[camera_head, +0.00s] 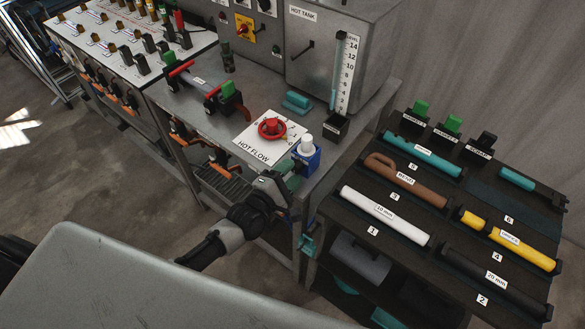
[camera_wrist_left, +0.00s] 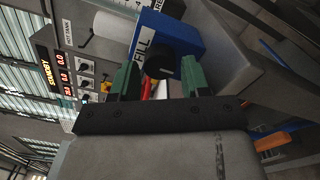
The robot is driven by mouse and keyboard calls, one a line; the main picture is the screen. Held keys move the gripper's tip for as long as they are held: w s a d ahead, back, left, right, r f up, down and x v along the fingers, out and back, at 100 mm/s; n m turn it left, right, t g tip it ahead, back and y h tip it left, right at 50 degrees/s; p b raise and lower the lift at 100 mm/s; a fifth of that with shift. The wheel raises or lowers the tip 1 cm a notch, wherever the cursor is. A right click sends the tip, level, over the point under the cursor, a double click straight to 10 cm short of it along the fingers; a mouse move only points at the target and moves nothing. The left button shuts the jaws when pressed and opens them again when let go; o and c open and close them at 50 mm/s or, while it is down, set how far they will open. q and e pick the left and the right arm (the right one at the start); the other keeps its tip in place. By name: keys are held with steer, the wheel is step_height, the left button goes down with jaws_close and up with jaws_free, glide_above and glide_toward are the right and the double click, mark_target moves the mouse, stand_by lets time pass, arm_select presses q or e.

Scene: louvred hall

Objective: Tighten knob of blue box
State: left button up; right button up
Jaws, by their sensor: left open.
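The blue box (camera_head: 312,158) stands at the front right corner of the grey bench, with a white cylinder (camera_head: 306,145) on top. In the left wrist view the blue box (camera_wrist_left: 172,34) carries a white "FILL" label, and a round black knob (camera_wrist_left: 163,66) sticks out from it. My left gripper (camera_head: 290,181) is just in front of the box. In the left wrist view its green-padded fingers (camera_wrist_left: 160,72) are open, and the knob appears between them. I cannot tell whether either finger touches it. The knob is hidden in the head view. My right gripper is not in view.
The grey bench (camera_head: 262,92) carries a "HOT FLOW" plate with a red handwheel (camera_head: 272,127) left of the box. A dark gauge base (camera_head: 335,127) stands behind it. A black rack (camera_head: 458,222) of coloured cylinders is at right. Open floor (camera_head: 60,180) lies left.

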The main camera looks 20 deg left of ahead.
arm_select(q)
steer(key=shift+w+d, duration=0.2)
steer(key=shift+w, duration=0.35)
steer(key=c, duration=0.6)
steer(key=shift+c, duration=0.2)
